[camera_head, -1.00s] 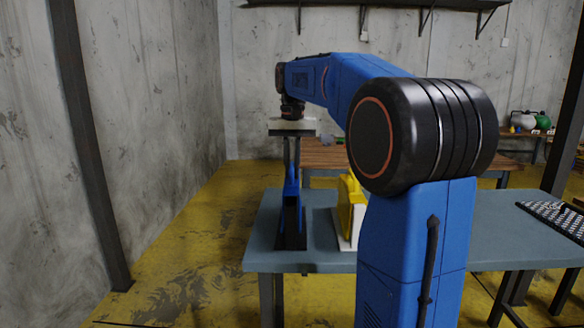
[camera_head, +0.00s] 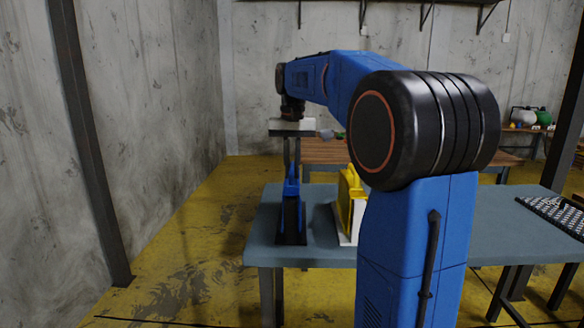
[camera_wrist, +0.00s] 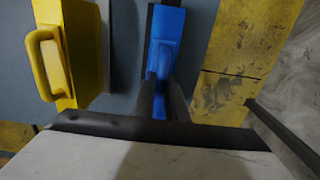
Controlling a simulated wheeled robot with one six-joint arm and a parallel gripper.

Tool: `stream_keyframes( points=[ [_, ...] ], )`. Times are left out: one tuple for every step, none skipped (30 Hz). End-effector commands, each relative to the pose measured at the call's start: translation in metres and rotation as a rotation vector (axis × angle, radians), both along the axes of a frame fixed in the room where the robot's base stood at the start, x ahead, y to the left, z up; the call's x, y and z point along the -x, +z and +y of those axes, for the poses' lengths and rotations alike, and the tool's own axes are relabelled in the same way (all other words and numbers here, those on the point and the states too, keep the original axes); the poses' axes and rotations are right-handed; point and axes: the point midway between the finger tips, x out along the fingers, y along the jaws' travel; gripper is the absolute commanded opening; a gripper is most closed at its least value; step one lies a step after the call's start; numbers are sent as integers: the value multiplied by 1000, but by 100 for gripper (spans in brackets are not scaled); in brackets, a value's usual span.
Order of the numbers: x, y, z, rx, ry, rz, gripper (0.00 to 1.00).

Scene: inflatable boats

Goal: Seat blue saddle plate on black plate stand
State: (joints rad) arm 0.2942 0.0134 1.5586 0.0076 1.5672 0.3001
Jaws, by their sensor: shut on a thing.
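The blue saddle plate (camera_head: 291,188) is held under my gripper (camera_head: 291,180) in the head view. It also shows in the wrist view (camera_wrist: 167,28), where my two dark fingers (camera_wrist: 162,80) close on its near end. The black plate stand (camera_head: 291,238) stands on the grey-blue table directly below the plate, with its dark foot on the tabletop. In the wrist view a dark edge of the stand (camera_wrist: 147,45) shows beside the plate. I cannot tell whether the plate touches the stand.
A yellow handled tool (camera_head: 350,200) with a pale base stands just right of the stand on the grey-blue table (camera_head: 322,255). The table's left edge is close to the stand. A wooden table (camera_head: 325,152) is behind. A perforated black item (camera_head: 550,215) lies at the right.

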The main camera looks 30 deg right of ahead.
Motion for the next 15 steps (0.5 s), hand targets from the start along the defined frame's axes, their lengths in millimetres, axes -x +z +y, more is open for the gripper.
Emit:
stream_keyframes(
  points=[
    [0,0,0,1,0,-1,0],
    [0,-1,0,1,0,-1,0],
    [0,-1,0,1,0,-1,0],
    [0,-2,0,1,0,-1,0],
    [0,-2,0,1,0,-1,0],
    [0,-3,0,1,0,-1,0],
    [0,-3,0,1,0,-1,0],
    [0,-3,0,1,0,-1,0],
    [0,-3,0,1,0,-1,0],
    [0,-3,0,1,0,-1,0],
    [0,-3,0,1,0,-1,0],
    [0,-3,0,1,0,-1,0],
    [0,-3,0,1,0,-1,0],
    [0,-3,0,1,0,-1,17],
    [0,-3,0,1,0,-1,27]
  ],
)
